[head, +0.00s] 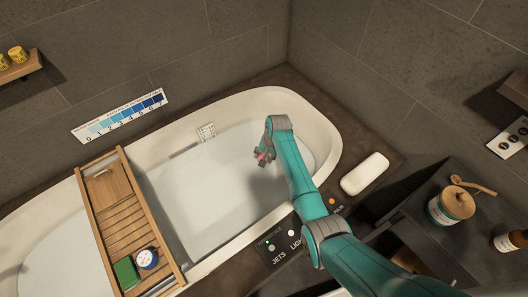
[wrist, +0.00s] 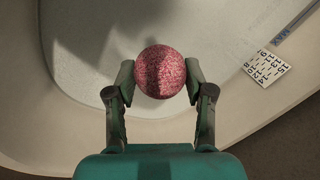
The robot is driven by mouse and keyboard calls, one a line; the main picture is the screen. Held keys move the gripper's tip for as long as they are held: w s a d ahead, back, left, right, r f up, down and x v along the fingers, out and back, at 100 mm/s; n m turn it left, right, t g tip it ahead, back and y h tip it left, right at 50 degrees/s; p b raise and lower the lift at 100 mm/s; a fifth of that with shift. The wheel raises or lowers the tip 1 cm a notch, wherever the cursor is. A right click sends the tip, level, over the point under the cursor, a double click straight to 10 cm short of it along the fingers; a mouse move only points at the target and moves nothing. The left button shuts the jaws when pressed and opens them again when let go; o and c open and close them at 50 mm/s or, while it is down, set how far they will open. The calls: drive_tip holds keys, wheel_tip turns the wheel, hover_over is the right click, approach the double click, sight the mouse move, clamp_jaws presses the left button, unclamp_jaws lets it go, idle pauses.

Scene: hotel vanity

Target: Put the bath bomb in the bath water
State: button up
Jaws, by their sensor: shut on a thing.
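The bath bomb (wrist: 160,72) is a speckled pink-red ball, held between the two fingertips of my gripper (wrist: 160,82) in the wrist view. In the head view my gripper (head: 265,155) is over the right part of the filled bathtub, and only a bit of the pink bath bomb (head: 262,156) shows at its tip. The pale bath water (head: 205,190) fills the white tub (head: 325,115). A dark shadow lies on the water below my gripper. The exact height of the ball above the water is hard to tell.
A white pillow-like block (head: 365,173) lies on the right ledge. A jar (head: 452,206) stands on the dark counter. A depth scale (wrist: 272,65) is on the tub wall.

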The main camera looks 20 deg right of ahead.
drive_tip(key=s+d+x, duration=0.2)
drive_tip(key=x, duration=1)
drive_tip(key=shift+f, duration=0.75)
drive_tip(key=o, duration=1.3)
drive_tip(key=shift+d+r, duration=0.1)
drive_tip(key=shift+r, duration=0.05)
